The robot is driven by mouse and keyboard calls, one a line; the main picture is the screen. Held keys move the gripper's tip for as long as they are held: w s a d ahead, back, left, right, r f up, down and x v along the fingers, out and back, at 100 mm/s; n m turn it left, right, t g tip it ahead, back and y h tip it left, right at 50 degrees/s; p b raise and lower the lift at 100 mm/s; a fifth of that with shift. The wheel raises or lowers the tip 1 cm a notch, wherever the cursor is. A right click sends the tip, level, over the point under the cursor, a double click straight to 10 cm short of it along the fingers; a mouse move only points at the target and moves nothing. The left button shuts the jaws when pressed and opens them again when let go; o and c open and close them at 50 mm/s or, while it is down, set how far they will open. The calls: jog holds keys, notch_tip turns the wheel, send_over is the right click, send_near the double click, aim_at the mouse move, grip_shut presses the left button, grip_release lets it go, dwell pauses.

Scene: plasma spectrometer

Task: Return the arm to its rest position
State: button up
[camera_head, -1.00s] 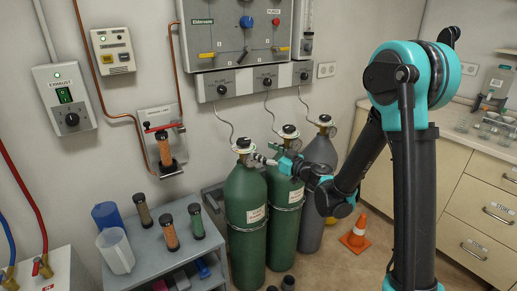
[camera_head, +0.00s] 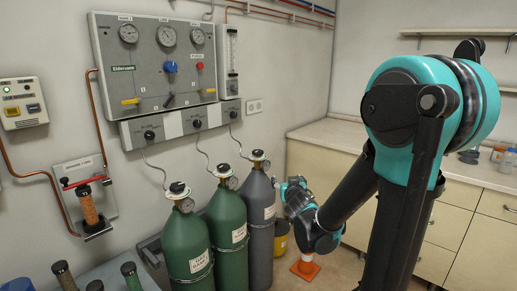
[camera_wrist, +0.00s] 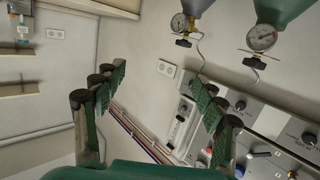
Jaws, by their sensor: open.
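My arm (camera_head: 425,100) stands at the right of the head view, teal and black, folded with its forearm pointing down and left. My gripper is small and partly unclear there, beside the right side of the grey gas cylinder (camera_head: 261,215). In the wrist view my gripper (camera_wrist: 158,85) has its two dark fingers spread wide with nothing between them. That view is upside down, with bare wall and a red and blue pipe run (camera_wrist: 140,132) behind the fingers.
Two green cylinders (camera_head: 187,245) stand left of the grey one, below the gauge panel (camera_head: 150,60). A counter with drawers (camera_head: 470,235) runs along the right, behind my arm.

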jog(key=s+d+f+m+g+h, duration=0.2)
jog(key=s+d+f+g+h, duration=0.15)
jog(key=s+d+f, duration=0.45)
jog(key=s+f+g+y, duration=0.1)
jog(key=s+f+g, duration=0.1)
jog(key=s, duration=0.4)
jog(key=s+f+g, duration=0.3)
jog(key=s+f, duration=0.1)
jog(key=s, duration=0.3)
jog(key=s+f+n+g+y, duration=0.1)
jog(key=s+f+g, duration=0.2)
jog(key=s, duration=0.3)
jog(key=shift+s+d+f+y, duration=0.2)
jog(key=shift+d+y, duration=0.15)
jog(key=shift+d, duration=0.05)
